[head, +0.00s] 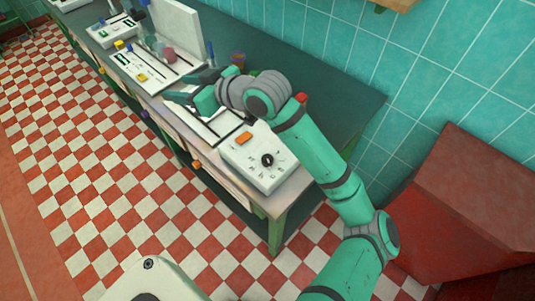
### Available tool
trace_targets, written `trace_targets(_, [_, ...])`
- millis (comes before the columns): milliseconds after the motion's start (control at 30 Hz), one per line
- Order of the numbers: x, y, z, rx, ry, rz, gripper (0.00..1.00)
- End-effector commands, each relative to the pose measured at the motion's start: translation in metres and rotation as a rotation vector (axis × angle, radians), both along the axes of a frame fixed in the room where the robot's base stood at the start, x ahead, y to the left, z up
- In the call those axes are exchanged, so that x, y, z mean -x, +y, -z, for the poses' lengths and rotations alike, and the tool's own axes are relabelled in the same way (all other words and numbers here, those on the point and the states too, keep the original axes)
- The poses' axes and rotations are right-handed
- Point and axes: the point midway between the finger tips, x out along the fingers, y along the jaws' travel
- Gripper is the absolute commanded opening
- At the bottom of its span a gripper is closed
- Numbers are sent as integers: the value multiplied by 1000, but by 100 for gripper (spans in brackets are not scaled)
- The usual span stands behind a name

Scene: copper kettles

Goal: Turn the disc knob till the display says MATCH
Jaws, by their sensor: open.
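My gripper (189,86) is open and empty above the bench, with its fingers pointing left. A white panel (143,68) beyond the fingertips carries a dull red round part (168,54), which may be the disc knob, and yellow and blue parts. The gripper appears apart from it. A black dial (267,160) with marks around it sits on a white box (272,176) at the near end of the bench, right of and nearer than my gripper. I cannot make out a display or the word MATCH. My gripper and arm hide part of the panels beneath.
The dark-topped bench (330,95) runs along a teal tiled wall. An upright white board (180,28) stands behind the panel. An orange button (244,138) is on the near box. A large red block (470,200) stands at right.

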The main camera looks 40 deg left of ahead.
Motion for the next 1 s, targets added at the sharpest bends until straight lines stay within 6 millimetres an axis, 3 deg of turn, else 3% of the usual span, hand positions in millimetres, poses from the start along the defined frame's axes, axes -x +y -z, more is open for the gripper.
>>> trace_targets(267, [-1,-33,48,377,-127,-97,47])
trace_targets(500, [-24,-92,80,720,-203,-116,47])
trace_targets(800, [-60,-177,85,1095,-245,-75,47])
trace_targets(1000, [-71,-205,80,1205,-246,-52,47])
